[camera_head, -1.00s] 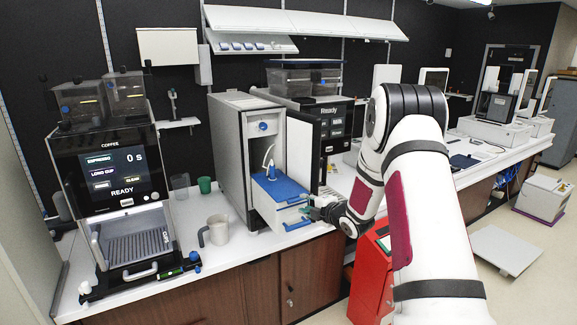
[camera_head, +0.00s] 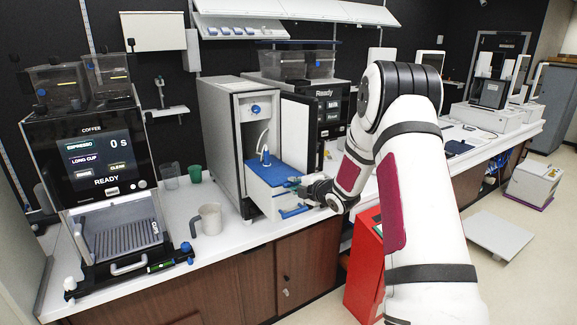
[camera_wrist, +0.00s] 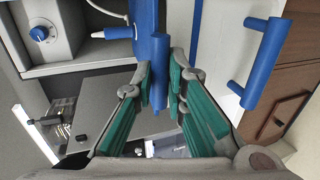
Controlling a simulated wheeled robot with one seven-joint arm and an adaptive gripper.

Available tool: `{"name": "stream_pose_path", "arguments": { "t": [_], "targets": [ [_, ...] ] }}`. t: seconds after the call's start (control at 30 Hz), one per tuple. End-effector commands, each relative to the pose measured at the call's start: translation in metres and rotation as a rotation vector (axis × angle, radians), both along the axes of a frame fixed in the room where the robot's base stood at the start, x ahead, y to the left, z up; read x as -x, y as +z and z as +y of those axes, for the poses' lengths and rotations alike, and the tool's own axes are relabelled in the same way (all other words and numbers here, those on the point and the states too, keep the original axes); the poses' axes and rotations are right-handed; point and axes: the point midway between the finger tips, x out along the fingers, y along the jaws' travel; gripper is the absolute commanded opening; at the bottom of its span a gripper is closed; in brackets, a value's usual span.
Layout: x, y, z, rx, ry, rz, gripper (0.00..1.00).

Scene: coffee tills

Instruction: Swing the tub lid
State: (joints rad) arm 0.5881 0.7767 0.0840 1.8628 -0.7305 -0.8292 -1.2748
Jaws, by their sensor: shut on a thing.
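The tub (camera_head: 262,201) is a white box with a blue lid (camera_head: 264,172). It sits partly out of a tall grey cabinet whose door stands open. The lid looks flat on the tub in the head view. My gripper (camera_head: 298,186) is at the lid's right front corner. In the wrist view my gripper (camera_wrist: 160,85) has its green pads on either side of a blue bar (camera_wrist: 159,62) and is shut on it. The bar appears to be the lid's handle; its join to the lid is partly hidden. A second blue handle (camera_wrist: 262,62) is on the tub's white front, apart from my fingers.
The open cabinet door (camera_head: 299,140) stands just behind my gripper. A beige mug (camera_head: 209,219) is on the counter left of the cabinet, with a green cup (camera_head: 194,173) behind it. A coffee machine (camera_head: 98,190) stands far left. A red bin (camera_head: 364,262) is below my arm.

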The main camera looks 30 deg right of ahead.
Motion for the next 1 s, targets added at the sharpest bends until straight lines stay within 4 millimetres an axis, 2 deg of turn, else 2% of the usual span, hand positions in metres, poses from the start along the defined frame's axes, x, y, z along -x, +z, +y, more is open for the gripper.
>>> {"name": "stream_pose_path", "arguments": {
  "t": [0.23, 0.67, 1.0],
  "targets": [
    [-0.001, 0.026, -0.003, 0.003, -0.004, 0.0, 0.0],
    [-0.003, 0.03, -0.003, 0.002, -0.006, 0.0, 0.0],
    [-0.014, 0.057, -0.003, 0.003, -0.004, -0.003, 0.0]
  ]
}}
